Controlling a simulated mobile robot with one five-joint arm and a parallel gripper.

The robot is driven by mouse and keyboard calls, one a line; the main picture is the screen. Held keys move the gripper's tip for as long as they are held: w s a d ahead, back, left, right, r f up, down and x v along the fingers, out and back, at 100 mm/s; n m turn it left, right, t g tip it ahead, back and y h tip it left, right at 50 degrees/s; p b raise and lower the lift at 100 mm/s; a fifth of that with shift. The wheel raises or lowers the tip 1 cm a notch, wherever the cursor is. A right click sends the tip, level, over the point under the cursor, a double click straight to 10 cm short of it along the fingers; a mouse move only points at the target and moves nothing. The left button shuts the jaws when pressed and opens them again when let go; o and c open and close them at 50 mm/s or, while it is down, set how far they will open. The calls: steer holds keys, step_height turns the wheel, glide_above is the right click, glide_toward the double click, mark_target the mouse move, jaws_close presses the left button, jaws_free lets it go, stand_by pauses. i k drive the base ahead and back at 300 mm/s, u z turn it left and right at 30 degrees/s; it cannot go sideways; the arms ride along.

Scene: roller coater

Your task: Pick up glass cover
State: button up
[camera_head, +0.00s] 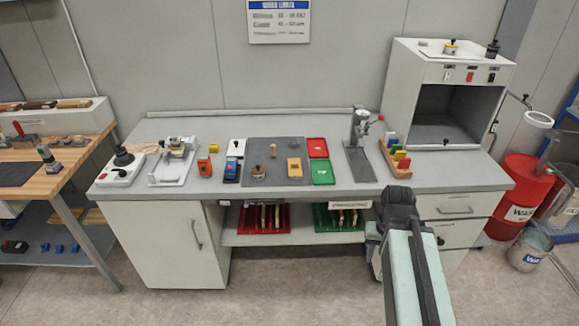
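I cannot pick out a glass cover for certain. A thin, pale flat sheet with a yellow-and-black knob (451,47) on it lies on top of the white cabinet (405,85) at the right; I cannot tell whether it is glass. My arm reaches up from the lower right to a dark joint in front of the bench's front edge. A pale link of it hangs down behind, at the left. My gripper's fingers do not show.
The grey bench (330,200) carries a grey mat (285,148), red tray (317,147), green tray (322,172), metal stand (359,128) and wooden rack (402,166). A wooden table (75,165) stands left, a red drum (518,193) right. The bench's front strip is mostly clear.

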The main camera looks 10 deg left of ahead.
mark_target(294, 144)
steer(key=k, duration=0.5)
steer(key=u, duration=1.15)
steer(key=i, duration=1.7)
steer(key=z, duration=0.05)
